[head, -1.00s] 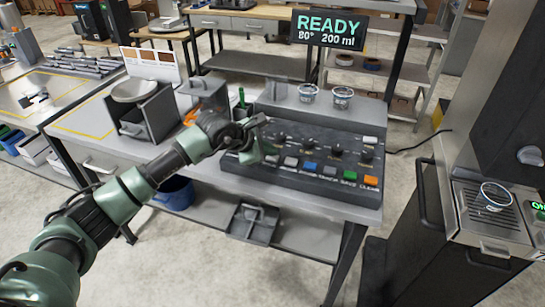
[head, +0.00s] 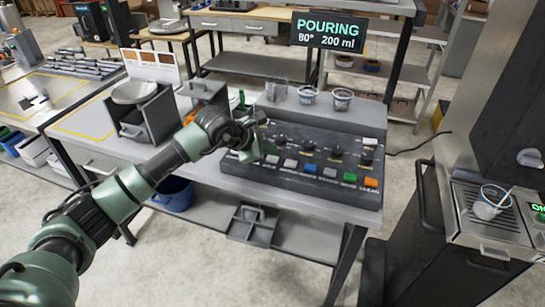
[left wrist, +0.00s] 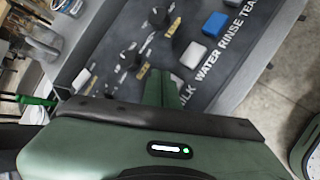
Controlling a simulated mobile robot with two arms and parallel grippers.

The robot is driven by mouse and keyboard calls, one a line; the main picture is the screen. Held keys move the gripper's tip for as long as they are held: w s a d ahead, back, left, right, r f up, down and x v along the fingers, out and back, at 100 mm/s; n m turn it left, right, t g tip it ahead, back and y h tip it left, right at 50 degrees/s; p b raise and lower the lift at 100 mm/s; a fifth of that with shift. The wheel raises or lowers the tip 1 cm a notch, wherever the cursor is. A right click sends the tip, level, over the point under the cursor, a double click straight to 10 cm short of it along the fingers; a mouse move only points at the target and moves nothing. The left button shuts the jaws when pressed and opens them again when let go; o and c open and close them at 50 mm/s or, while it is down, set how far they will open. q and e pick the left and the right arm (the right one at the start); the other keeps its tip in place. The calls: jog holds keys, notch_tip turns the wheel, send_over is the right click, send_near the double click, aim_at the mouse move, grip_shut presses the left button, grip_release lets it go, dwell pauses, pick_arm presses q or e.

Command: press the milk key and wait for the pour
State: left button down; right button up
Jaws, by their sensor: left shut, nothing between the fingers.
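The dark key panel (head: 320,182) lies on the grey table with a row of coloured keys along its front. My left gripper (head: 262,152) is shut and empty, its fingertips down at the panel's left end. The display (head: 329,31) reads "POURING 80° 200 ml". A cup (head: 487,211) stands on the drip tray (head: 462,205) at the right, with something pale in it. My right gripper is not in view.
Two cups (head: 307,95) (head: 342,99) and a clear container (head: 276,91) stand behind the panel. A dark holder with a bowl (head: 135,92) stands on the table's left. The dark machine (head: 505,80) stands right of the table, across a gap.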

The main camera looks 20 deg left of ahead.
aim_at(270, 159)
pick_arm(q)
jog(key=shift+r, duration=0.15)
jog(key=shift+r+p, duration=1.1)
jog(key=shift+r, duration=1.45)
jog(key=shift+d, duration=0.1)
